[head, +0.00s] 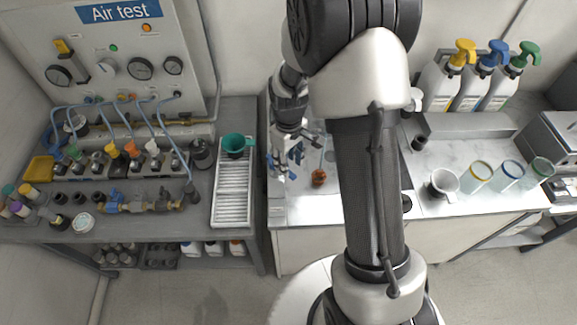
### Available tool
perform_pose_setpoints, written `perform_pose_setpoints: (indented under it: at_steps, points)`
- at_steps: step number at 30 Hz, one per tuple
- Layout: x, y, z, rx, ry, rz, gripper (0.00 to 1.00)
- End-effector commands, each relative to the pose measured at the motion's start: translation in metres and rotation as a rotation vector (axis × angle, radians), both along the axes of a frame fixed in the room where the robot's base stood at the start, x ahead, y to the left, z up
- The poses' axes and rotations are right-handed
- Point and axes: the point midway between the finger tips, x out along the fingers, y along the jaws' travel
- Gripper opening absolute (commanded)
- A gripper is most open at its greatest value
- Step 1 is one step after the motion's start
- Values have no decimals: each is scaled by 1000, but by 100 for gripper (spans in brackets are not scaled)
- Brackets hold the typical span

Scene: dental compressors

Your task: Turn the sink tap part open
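My gripper (285,162) points down at the left end of the steel sink counter (278,213), just left of my arm. Small blue parts show around its fingers, and I cannot tell whether they belong to the gripper or to the tap. The finger gap is too small and crowded to read, so I cannot tell open from shut or whether it touches anything. I cannot make out the sink tap or its handle clearly. My arm covers the middle of the counter, including much of the sink area.
A small orange-brown object (318,177) stands right of my gripper. A white ribbed tray (233,195) with a green cup (236,145) lies on the left bench. Pump bottles (479,80), a white mug (442,184) and several clear beakers (508,174) stand on the right.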

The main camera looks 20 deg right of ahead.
Motion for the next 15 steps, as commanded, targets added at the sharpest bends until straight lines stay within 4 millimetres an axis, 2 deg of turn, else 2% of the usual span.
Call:
perform_pose_setpoints:
  at_steps: [3,7,12,15]
  points:
    - [2,0,29,0,-7,0,35]
    - [1,0,54,0,-4,0,35]
    - [1,0,74,0,-2,0,35]
    - [0,0,79,0,-1,0,35]
